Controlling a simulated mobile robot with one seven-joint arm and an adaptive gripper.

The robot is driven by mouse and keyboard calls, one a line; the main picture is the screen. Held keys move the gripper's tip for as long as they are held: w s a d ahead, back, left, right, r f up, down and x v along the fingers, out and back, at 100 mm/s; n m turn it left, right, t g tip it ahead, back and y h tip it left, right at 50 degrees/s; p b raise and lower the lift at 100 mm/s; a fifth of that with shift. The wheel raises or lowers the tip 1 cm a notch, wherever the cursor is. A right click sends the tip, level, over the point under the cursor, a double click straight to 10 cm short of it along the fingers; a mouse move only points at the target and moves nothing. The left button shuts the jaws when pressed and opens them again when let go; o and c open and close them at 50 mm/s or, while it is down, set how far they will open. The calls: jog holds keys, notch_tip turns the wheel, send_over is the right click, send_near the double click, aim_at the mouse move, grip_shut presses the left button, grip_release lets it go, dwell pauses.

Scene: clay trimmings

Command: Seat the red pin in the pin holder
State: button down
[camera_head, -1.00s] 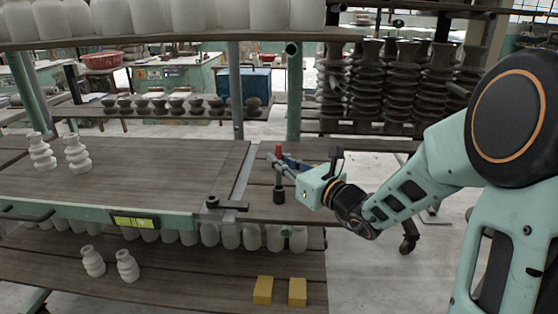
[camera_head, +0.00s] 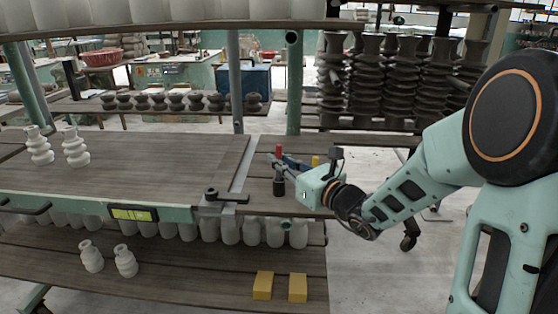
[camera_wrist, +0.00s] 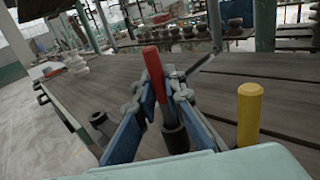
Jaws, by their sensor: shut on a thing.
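The red pin (camera_head: 279,151) stands upright in my gripper (camera_head: 277,164); it also shows in the wrist view (camera_wrist: 152,66), leaning slightly there. My gripper is shut on it, with the blue fingers on either side of the pin. A dark cylindrical pin holder (camera_head: 279,187) stands on the table below the pin in the head view. In the wrist view, a dark cylinder (camera_wrist: 176,141) shows just beneath the pin's lower end, between the fingers. I cannot tell whether the pin's end is above the holder or inside it.
A yellow pin (camera_head: 315,161) stands behind my gripper, at the right in the wrist view (camera_wrist: 249,112). A black-handled clamp (camera_head: 212,196) sits at the table's front edge. White vases (camera_head: 76,145) stand at the left. The wooden tabletop (camera_head: 150,175) between is clear.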

jog(key=shift+f+b, duration=1.25)
jog(key=shift+f, duration=0.25)
jog(key=c, duration=1.9)
grip_release()
jog(key=shift+r, duration=0.1)
jog(key=shift+c, duration=0.2)
jog(key=shift+d, duration=0.1)
jog(key=v, duration=1.2)
jog(key=shift+r, duration=0.1)
